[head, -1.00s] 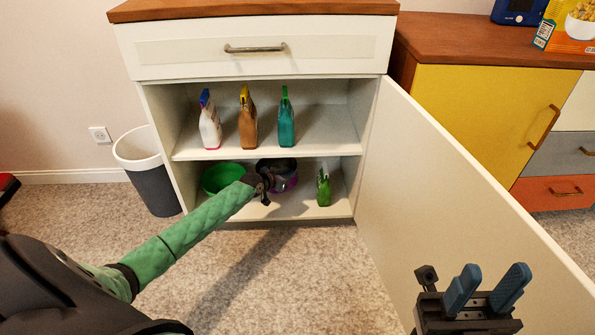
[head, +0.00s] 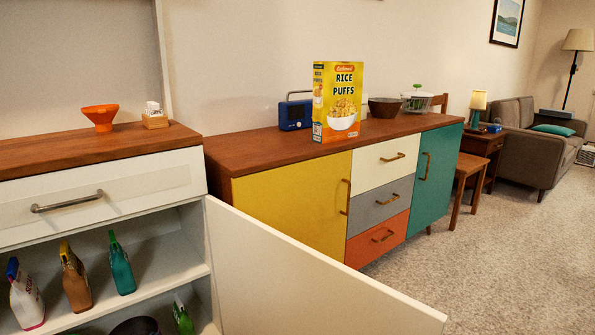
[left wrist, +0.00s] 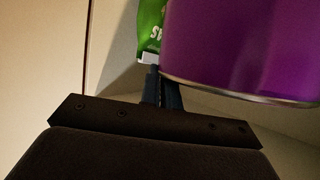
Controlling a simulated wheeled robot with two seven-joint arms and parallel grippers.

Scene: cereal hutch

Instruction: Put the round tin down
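The round tin (left wrist: 240,50) is purple with a thin metal rim. It fills the upper right of the left wrist view, partly out of frame. My left gripper (left wrist: 161,82) has its two dark fingers close together at the tin's rim. One finger shows beside the wall and the other passes behind it, so the gripper appears shut on the wall. The tin's far end and whatever supports it are hidden. In the head view a dark round rim (head: 136,326) shows at the bottom edge, perhaps the tin's. My right gripper is out of view.
A green pack (left wrist: 150,32) stands close beside the tin; it also shows in the head view (head: 183,318). The open cabinet door (head: 310,285) extends right. A cereal box (head: 338,100) stands on the sideboard (head: 255,155).

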